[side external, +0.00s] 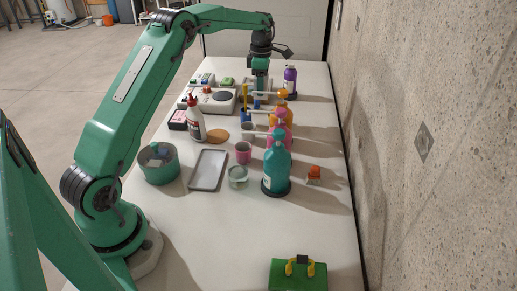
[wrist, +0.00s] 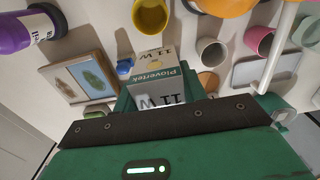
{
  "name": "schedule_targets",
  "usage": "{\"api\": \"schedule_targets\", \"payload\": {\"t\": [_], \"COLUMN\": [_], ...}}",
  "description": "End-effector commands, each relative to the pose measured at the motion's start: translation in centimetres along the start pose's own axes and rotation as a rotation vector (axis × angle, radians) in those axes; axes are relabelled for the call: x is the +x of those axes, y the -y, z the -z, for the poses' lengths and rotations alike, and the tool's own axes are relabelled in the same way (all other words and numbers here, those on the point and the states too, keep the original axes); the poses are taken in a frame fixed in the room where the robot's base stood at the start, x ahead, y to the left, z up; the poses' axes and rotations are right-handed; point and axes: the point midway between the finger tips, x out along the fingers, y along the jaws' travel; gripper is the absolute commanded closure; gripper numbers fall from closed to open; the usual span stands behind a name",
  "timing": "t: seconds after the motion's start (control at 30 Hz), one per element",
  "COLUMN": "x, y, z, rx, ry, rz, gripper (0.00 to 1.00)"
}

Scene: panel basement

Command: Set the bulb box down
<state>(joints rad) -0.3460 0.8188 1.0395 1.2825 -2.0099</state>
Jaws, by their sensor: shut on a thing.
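In the side view my gripper (side external: 260,88) points down over the far part of the white table (side external: 230,238). The box is mostly hidden there, and I cannot tell whether it touches the table.
A purple bottle (side external: 290,80) stands right of my gripper, and a framed picture (wrist: 70,77) lies left of the box in the wrist view. A wall (side external: 430,150) borders the table's right.

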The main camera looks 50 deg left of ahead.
Motion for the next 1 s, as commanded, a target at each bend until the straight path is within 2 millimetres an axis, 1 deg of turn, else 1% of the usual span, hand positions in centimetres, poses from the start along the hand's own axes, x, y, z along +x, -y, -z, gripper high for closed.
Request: {"api": "schedule_targets", "payload": {"t": [0.17,0.27,0.37,0.83,1.0], "x": [0.2,0.7,1.4,5.9,6.7], "y": [-0.3,-0.8,-1.6,-7.0,-8.1], "z": [0.3,0.8,1.6,6.7,7.7], "rx": [-0.001,-0.003,-0.003,-0.003,-0.001], "ry": [0.0,-0.001,-0.001,-0.001,0.0], "rz": [0.001,0.001,0.001,0.002,0.0], "gripper": [0.81,0.81,0.81,0.81,0.81]}}
